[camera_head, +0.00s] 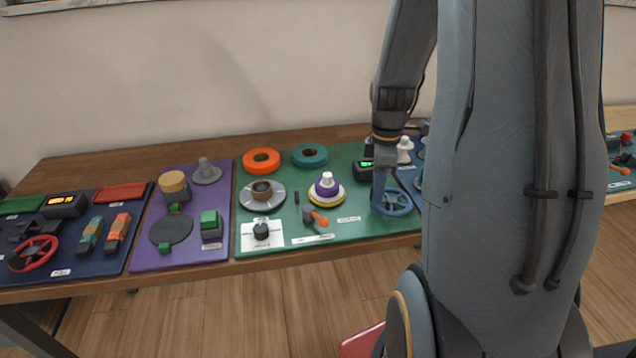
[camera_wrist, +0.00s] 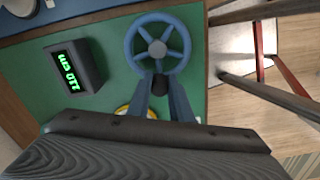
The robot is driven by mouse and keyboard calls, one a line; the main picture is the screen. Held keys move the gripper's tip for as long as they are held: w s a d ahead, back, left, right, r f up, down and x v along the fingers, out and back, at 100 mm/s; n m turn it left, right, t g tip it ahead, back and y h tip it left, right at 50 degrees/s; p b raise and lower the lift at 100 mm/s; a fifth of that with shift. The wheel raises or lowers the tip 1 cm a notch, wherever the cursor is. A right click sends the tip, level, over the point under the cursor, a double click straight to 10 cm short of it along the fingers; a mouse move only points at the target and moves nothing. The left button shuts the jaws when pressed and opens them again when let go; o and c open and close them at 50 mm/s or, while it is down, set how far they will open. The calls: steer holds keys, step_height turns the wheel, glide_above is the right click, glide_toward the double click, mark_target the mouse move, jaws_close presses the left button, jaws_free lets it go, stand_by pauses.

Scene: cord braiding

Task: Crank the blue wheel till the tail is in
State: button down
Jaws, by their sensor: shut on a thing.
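The blue wheel (camera_head: 396,202) stands at the right edge of the green mat, partly covered by my arm. In the wrist view the blue wheel (camera_wrist: 136,45) shows whole, with several spokes and a grey hub. My gripper (camera_wrist: 160,84) is at its near rim, with a finger on each side of a dark knob (camera_wrist: 160,87), and is shut on it. In the head view my gripper (camera_head: 379,190) reaches down at the wheel's left side. A black counter (camera_wrist: 76,68) with green lit digits stands beside the wheel. I cannot make out the cord's tail.
The green mat (camera_head: 290,215) also holds a purple spool (camera_head: 327,188) on a yellow disc, an orange-tipped lever (camera_head: 318,218) and orange (camera_head: 261,160) and teal rings (camera_head: 309,154). Purple (camera_head: 215,240) and navy mats (camera_head: 100,262) lie left. My arm hides much of the right side.

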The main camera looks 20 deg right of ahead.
steer(key=shift+a, duration=0.1)
stand_by(0.3)
steer(key=c, duration=1.5)
jaws_free()
steer(key=shift+a, duration=0.1)
steer(key=shift+d+r, duration=0.15)
steer(key=shift+d, duration=0.05)
step_height(320, 180, up, 8)
steer(key=shift+f+b, duration=0.25)
steer(key=shift+b, duration=0.2)
steer(key=s+a+f+m, duration=0.1)
steer(key=s+a+m, duration=0.2)
steer(key=a, duration=0.4)
steer(key=s+a+f+m, duration=0.1)
steer(key=s+a+m, duration=0.2)
steer(key=a+m, duration=0.2)
steer(key=s+a+f+m, duration=0.1)
steer(key=s+a+m, duration=0.1)
steer(key=a, duration=0.7)
steer(key=shift+s+f+m+t, duration=0.1)
steer(key=shift+s+m+t, duration=0.25)
steer(key=shift+m, duration=0.55)
